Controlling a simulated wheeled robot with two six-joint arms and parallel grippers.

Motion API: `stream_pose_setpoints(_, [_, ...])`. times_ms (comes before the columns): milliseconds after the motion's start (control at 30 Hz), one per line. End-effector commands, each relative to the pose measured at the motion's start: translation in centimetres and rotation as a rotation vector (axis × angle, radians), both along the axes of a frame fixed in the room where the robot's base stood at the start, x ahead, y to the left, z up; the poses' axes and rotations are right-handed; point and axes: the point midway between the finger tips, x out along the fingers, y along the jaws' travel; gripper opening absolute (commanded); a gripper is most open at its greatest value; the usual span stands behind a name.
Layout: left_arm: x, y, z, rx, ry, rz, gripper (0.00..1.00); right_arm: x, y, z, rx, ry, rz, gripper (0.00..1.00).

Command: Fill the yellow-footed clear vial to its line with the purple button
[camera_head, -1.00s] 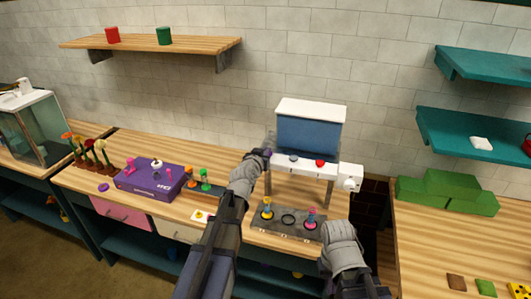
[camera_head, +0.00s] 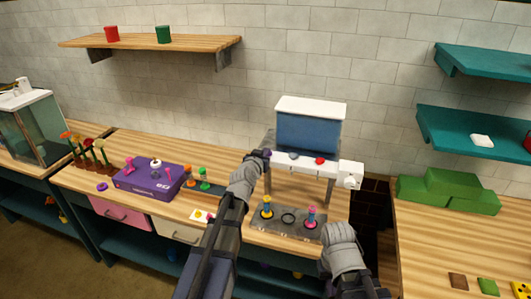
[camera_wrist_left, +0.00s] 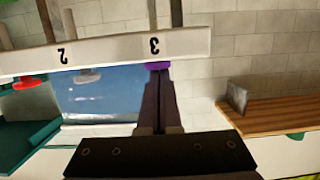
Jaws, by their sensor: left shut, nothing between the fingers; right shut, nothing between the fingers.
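The dispenser (camera_head: 308,131) has a blue-filled tank and a white front bar. The purple button (camera_wrist_left: 158,65) is under the number 3 at the bar's left end in the head view. My left gripper (camera_head: 264,154) is shut and empty, its fingertips at the purple button; it also shows in the left wrist view (camera_wrist_left: 159,80). Contact is hard to tell. The yellow-footed vial (camera_head: 266,208) stands upright in the left part of the grey tray (camera_head: 290,229), below that button. Its liquid level is too small to read. My right gripper (camera_head: 335,232) is shut, right of the tray, fingertips mostly hidden.
A pink vial (camera_head: 311,216) stands at the tray's right. A red button (camera_head: 320,161) and a grey-blue button (camera_head: 293,156) are on the bar. A purple box (camera_head: 149,182) and small green and orange vials stand to the left. Green blocks (camera_head: 448,190) stand on the right table.

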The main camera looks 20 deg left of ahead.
Motion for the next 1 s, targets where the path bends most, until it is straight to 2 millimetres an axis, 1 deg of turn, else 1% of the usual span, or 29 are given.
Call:
stream_pose_setpoints(67, [-0.3, -0.3, 0.3, 0.001, 0.016, -0.009, 0.0, 0.0, 0.0, 0.6, 0.0, 0.0, -0.001, 0.0])
stream_pose_setpoints(167, [-0.3, -0.3, 1.4, 0.002, 0.011, -0.007, 0.0, 0.0, 0.0, 1.7, 0.001, 0.0, -0.002, 0.0])
stream_pose_setpoints(367, [-0.2, -0.6, 4.7, 0.001, -0.006, 0.001, 0.0, 0.0, 0.0, 4.6, 0.001, 0.001, -0.001, 0.0])
stream_pose_setpoints(500, [-3.8, -0.5, 5.2, 0.0, -0.007, 0.003, 0.0, 0.0, 0.0, 5.0, 0.0, 0.002, 0.0, 0.0])
stream_pose_setpoints(700, [-8.0, -0.4, 6.2, -0.001, -0.008, 0.002, 0.0, -0.1, 0.0, 6.1, 0.0, 0.002, 0.001, 0.0])
stream_pose_setpoints(833, [-9.5, -0.3, 6.6, -0.002, -0.008, 0.002, 0.0, -0.1, 0.0, 6.4, 0.0, 0.002, 0.002, 0.0])
stream_pose_setpoints(1000, [-9.8, -0.2, 6.6, -0.001, -0.008, 0.002, 0.0, -0.1, 0.0, 6.4, 0.0, 0.002, 0.002, 0.0])
